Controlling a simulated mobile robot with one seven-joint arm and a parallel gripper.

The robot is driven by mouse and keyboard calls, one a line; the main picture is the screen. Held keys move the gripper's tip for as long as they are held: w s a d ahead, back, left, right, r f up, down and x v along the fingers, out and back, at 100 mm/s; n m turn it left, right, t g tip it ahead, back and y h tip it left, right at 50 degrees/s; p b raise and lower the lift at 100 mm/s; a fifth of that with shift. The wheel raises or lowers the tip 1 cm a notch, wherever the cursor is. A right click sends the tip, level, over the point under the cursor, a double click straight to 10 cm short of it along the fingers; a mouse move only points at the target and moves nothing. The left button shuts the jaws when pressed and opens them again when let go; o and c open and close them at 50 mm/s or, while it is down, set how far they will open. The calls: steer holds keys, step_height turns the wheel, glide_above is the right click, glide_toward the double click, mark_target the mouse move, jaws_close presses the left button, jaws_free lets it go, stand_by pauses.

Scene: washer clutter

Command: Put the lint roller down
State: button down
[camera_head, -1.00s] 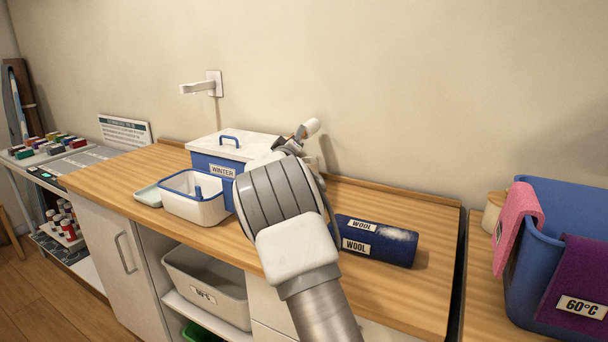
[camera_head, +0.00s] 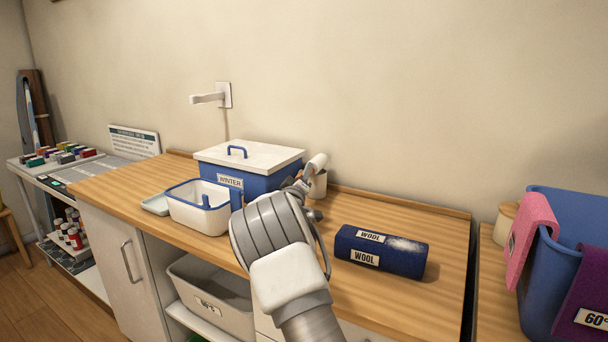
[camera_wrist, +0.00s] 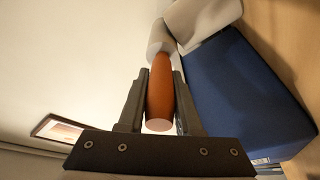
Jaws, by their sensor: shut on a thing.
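The lint roller has a white head (camera_head: 318,161) and an orange-brown handle (camera_wrist: 160,88). My gripper (camera_wrist: 161,95) is shut on the handle, one dark finger on each side. The head points away from my gripper, toward the wall. In the head view my wrist hides most of the gripper and handle.
Left of my arm stand the blue WINTER box (camera_head: 262,181) with a white lid and an open white caddy (camera_head: 205,219). To the right lies a navy WOOL roll (camera_head: 385,252). Counter beyond and right of it is clear. A blue basket (camera_head: 550,275) holds cloths.

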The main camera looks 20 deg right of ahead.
steer(key=shift+f, duration=0.2)
steer(key=c, duration=0.6)
jaws_free()
steer(key=shift+r, duration=0.1)
